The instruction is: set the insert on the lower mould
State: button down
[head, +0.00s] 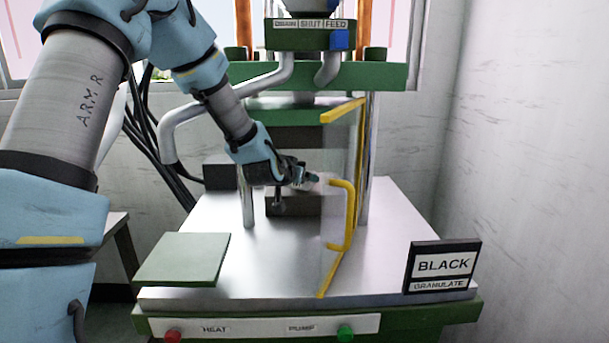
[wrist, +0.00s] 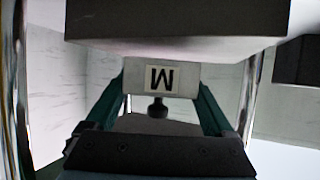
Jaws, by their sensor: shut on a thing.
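My gripper (head: 308,178) reaches into the press from the left, its tip seen partly through the clear guard. In the wrist view its two teal fingers (wrist: 161,86) are closed on a pale block, the insert (wrist: 187,78), with a letter label reading as W or an upside-down M. A dark round knob (wrist: 157,109) shows just below it; I cannot tell what it belongs to. The dark lower mould (head: 300,206) stands on the press table, below and close to the gripper tip. Any gap between insert and mould is hidden.
The clear guard with its yellow handle (head: 348,215) stands beside the gripper tip. Chrome columns (head: 247,200) flank the mould. In the wrist view a large grey block (wrist: 175,20) crosses the top. A green pad (head: 182,260) and a BLACK granulate sign (head: 441,266) stand in front.

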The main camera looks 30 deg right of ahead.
jog(key=w+d, duration=0.1)
jog(key=w+d+p, duration=0.1)
jog(key=shift+w+d+r, duration=0.15)
jog(key=shift+w+d, duration=0.1)
jog(key=shift+d, duration=0.15)
jog(key=shift+a+f, duration=0.1)
jog(key=shift+f, duration=0.75)
jog(key=shift+f, duration=0.1)
jog(key=shift+s+f, duration=0.1)
jog(key=shift+f, duration=0.05)
grip_release()
jog(key=shift+r, duration=0.2)
jog(key=b+v, duration=0.1)
jog(key=v, duration=1.1)
jog(key=shift+b, duration=0.35)
